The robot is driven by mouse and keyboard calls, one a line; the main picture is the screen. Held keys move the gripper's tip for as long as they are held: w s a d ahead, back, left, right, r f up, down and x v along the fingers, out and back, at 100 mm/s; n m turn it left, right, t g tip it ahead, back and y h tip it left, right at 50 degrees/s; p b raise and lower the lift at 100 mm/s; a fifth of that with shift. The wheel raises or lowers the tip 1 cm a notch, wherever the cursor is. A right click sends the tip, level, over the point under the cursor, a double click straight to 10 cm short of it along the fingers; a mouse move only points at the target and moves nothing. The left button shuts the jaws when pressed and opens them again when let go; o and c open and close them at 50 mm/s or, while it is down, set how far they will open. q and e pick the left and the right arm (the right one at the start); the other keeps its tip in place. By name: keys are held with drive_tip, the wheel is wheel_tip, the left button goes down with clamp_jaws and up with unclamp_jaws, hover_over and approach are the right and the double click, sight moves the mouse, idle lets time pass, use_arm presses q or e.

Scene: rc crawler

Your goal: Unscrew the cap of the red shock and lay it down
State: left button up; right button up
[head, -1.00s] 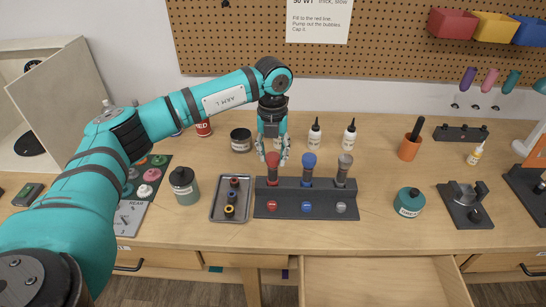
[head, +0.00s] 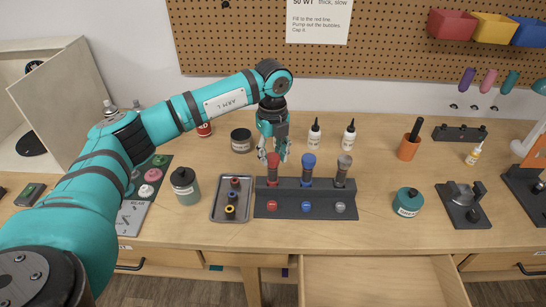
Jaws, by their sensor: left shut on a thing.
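The red shock (head: 272,172) stands upright in the left place of a dark rack (head: 290,207), with a red disc on the rack's front below it. My left gripper (head: 273,157) is above it, fingers pointing down and shut on the red shock's cap at its top. The fingers partly cover the cap, so I cannot tell whether it has come loose. A blue shock (head: 308,166) and a grey shock (head: 344,168) stand in the same rack to the right. My right gripper is not in view.
A metal tray (head: 217,212) with several small parts lies left of the rack. A dark-lidded jar (head: 185,186) stands further left, a teal jar (head: 408,202) to the right. White bottles (head: 314,138) stand behind. An open drawer (head: 380,280) juts out in front.

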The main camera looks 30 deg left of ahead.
use_arm(q)
drive_tip(key=shift+n, duration=0.8)
drive_tip(key=shift+r+n+p, duration=0.1)
drive_tip(key=shift+n+p, duration=0.35)
drive_tip(key=shift+n, duration=1.65)
drive_tip(key=n+p, duration=0.1)
drive_tip(key=n, duration=0.2)
drive_tip(key=shift+n+p, duration=0.3)
drive_tip(key=shift+n, duration=0.3)
